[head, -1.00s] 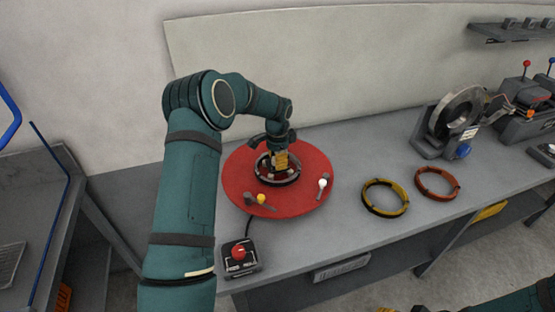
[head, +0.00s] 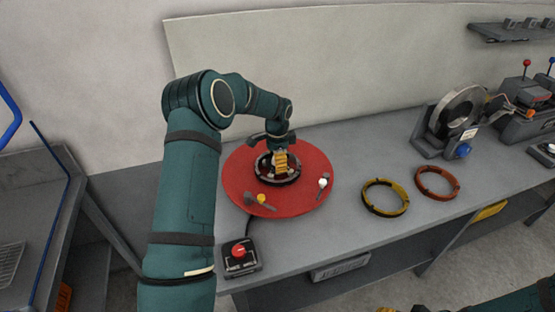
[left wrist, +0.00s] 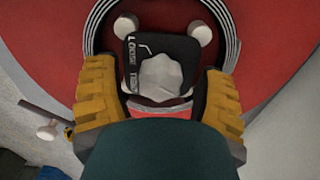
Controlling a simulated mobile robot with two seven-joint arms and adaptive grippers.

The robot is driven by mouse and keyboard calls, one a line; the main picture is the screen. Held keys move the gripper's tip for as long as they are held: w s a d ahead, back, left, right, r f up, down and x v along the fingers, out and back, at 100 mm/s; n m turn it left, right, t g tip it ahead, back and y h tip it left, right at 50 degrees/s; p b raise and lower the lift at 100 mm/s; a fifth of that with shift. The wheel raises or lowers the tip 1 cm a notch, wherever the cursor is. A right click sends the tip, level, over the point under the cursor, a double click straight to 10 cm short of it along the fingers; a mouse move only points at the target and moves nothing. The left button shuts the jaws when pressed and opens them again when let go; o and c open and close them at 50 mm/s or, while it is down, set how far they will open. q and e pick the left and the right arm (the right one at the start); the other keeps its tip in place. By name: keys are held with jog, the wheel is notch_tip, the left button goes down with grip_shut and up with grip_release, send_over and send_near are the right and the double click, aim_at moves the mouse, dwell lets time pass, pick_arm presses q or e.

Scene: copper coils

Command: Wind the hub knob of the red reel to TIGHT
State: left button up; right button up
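The red reel (head: 315,165) lies flat on the bench, with a dark metal ring around its hub. My left gripper (head: 278,164) points down over the hub. In the left wrist view, the pale grey hub knob (left wrist: 160,77) sits on a black plate (left wrist: 187,48) lettered LOOSE and TIGHT. The yellow fingers of my left gripper (left wrist: 160,95) stand apart on either side of the knob, with gaps visible. The knob's pointer setting cannot be read. Only a sliver of my right gripper (head: 403,309) shows at the head view's bottom edge.
A black box with a red button (head: 239,252) stands at the bench's front edge. A yellow coil (head: 385,198) and an orange coil (head: 437,183) lie right of the reel. A machine with a metal ring (head: 455,115) stands farther right.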

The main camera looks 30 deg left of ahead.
pick_arm(q)
notch_tip(320, 180, up, 12)
dwell(0.7)
dwell(0.4)
